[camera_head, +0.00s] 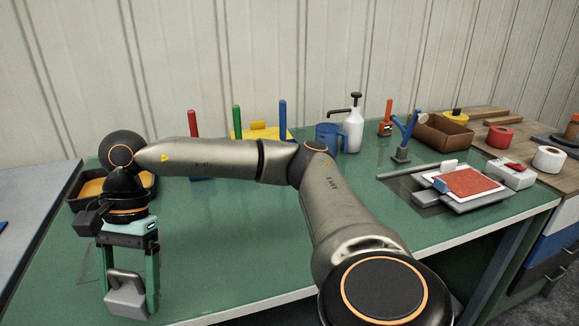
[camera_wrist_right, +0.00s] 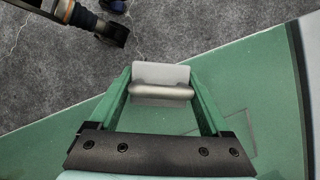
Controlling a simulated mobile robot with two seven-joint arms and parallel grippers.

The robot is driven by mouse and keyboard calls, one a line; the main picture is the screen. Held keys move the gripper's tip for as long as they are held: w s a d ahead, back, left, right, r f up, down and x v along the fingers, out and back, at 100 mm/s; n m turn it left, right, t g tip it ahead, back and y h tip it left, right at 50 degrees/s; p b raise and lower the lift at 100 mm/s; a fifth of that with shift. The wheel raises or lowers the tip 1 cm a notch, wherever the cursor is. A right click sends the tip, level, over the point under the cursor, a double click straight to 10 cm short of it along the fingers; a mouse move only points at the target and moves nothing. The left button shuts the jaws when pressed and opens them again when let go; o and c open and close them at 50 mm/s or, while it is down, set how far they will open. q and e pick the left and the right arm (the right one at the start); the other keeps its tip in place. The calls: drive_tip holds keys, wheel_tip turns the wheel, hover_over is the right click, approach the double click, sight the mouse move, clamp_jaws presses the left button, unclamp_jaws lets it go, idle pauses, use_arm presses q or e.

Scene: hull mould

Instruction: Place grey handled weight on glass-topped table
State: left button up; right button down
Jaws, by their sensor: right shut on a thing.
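My right gripper (camera_head: 128,300) is at the front left of the picture, pointing down, with its green fingers closed on the grey handled weight (camera_head: 126,303). The weight is a grey block with a bar handle. In the right wrist view the weight (camera_wrist_right: 160,72) hangs between the fingers (camera_wrist_right: 160,92), which grip the ends of the handle. The weight is near the front edge of the green, glossy glass-topped table (camera_head: 230,265); the wrist view shows grey floor beyond it. I cannot tell its exact height. My left gripper does not show in the head view.
Coloured posts, a blue jug (camera_head: 327,138), a white pump bottle (camera_head: 353,132) and a brown bin (camera_head: 443,134) stand along the back. A red pad (camera_head: 470,182) lies at the right. The middle front surface is clear.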

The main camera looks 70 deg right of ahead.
drive_tip(key=m, duration=0.1)
drive_tip(key=d+r+m+t, duration=0.1)
drive_tip(key=m, duration=0.1)
drive_tip(key=m+t, duration=0.1)
drive_tip(key=shift+w+d+r+p, duration=0.15)
drive_tip(key=shift+w+d+p, duration=0.1)
drive_tip(key=shift+p, duration=0.05)
drive_tip(key=w+d+r+m+t+h+p, duration=0.1)
drive_tip(key=d+r+m+h+p, duration=0.1)
drive_tip(key=m, duration=1.1)
drive_tip(key=w+d+r+m+t+h+p, duration=0.1)
drive_tip(key=d+r+m+h, duration=0.4)
drive_tip(key=m, duration=0.8)
drive_tip(key=d+p, duration=0.1)
drive_tip(key=d, duration=0.2)
drive_tip(key=shift+r+m+h, duration=0.3)
drive_tip(key=shift+m+h, duration=0.1)
